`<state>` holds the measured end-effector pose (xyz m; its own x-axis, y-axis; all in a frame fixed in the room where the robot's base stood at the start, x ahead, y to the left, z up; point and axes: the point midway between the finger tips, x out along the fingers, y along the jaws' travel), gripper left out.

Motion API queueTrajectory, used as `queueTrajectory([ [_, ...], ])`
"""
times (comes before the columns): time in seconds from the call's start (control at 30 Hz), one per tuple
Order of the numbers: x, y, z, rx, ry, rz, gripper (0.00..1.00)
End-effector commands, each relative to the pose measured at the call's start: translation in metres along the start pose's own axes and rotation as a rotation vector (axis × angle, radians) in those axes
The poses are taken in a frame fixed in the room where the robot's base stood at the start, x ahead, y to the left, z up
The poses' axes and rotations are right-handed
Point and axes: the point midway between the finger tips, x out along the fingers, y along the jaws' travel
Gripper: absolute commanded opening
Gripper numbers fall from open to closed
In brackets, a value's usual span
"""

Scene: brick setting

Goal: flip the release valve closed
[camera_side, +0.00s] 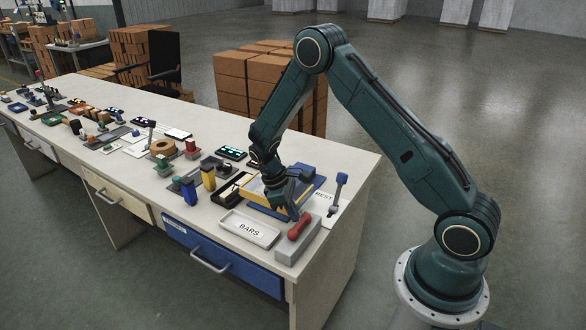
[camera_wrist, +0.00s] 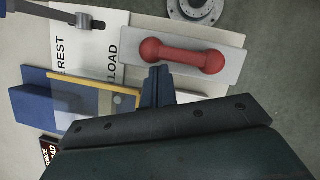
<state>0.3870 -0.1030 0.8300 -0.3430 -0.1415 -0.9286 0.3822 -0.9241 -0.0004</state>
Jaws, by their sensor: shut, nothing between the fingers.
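A red dumbbell-shaped handle (camera_side: 299,226) lies across a grey block (camera_side: 297,249) at the near right end of the bench; it looks like the release valve. In the wrist view the red handle (camera_wrist: 183,56) lies lengthwise along its grey block (camera_wrist: 236,66). My gripper (camera_side: 294,215) is low beside the handle's far end, with its fingers together and nothing in them. In the wrist view the fingertips (camera_wrist: 159,72) sit just below the left part of the handle. I cannot tell whether they touch it.
A white tray marked BARS (camera_side: 249,229) stands left of the block. A blue and yellow fixture (camera_side: 311,180) is behind my gripper. Several small parts crowd the bench leftward. The bench edge is close.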

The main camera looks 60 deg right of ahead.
Motion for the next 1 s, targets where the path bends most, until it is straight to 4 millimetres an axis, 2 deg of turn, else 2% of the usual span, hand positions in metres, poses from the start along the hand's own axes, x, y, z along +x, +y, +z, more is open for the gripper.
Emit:
queueTrajectory([
  [1.0,0.001,0.0024,0.0026,0.089,0.0,-0.035,0.0],
])
